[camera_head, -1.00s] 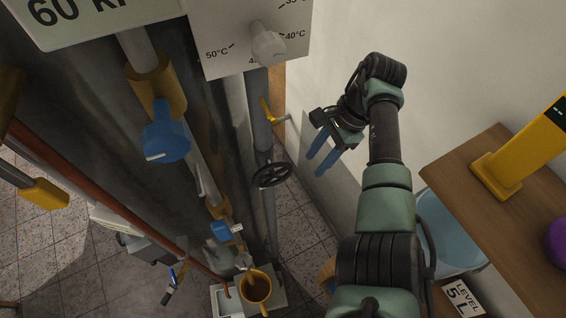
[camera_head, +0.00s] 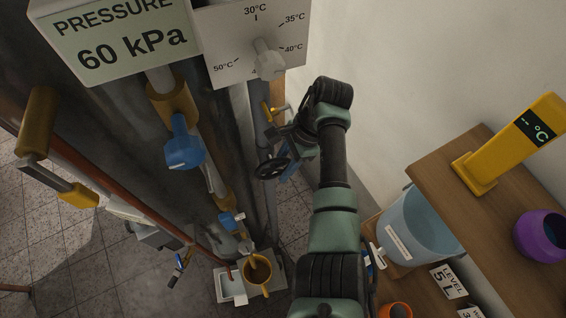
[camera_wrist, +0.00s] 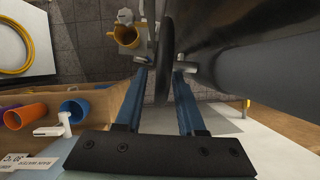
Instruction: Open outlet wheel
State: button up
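The outlet wheel (camera_head: 272,168) is a black spoked handwheel on the grey vertical pipe, low in the middle of the head view. My gripper (camera_head: 288,170) is at its right side, partly hidden by my own arm. In the wrist view, the dark wheel rim (camera_wrist: 164,75) shows edge-on between the two blue fingers of my gripper (camera_wrist: 162,74). The fingers are apart, with a gap visible on each side of the rim. The gripper is open around the rim and not shut on it. The far part of the wheel is hard to make out.
A yellow valve handle (camera_head: 269,111) is just above the wheel. A yellow cup (camera_head: 257,272) stands below. A blue bucket (camera_head: 418,228) and wooden table (camera_head: 440,180) are at right.

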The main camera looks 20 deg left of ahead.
grip_shut()
jog(key=r+h+p, duration=0.1)
jog(key=p, duration=0.1)
jog(key=shift+d+t+p, duration=0.1)
jog(key=shift+t+p, duration=0.2)
jog(key=shift+t, duration=0.1)
jog(key=shift+t+h+p, duration=0.3)
jog(key=shift+h+p, duration=0.2)
jog(key=shift+p, duration=0.15)
jog(key=shift+f+h, duration=0.1)
jog(key=shift+h, duration=0.2)
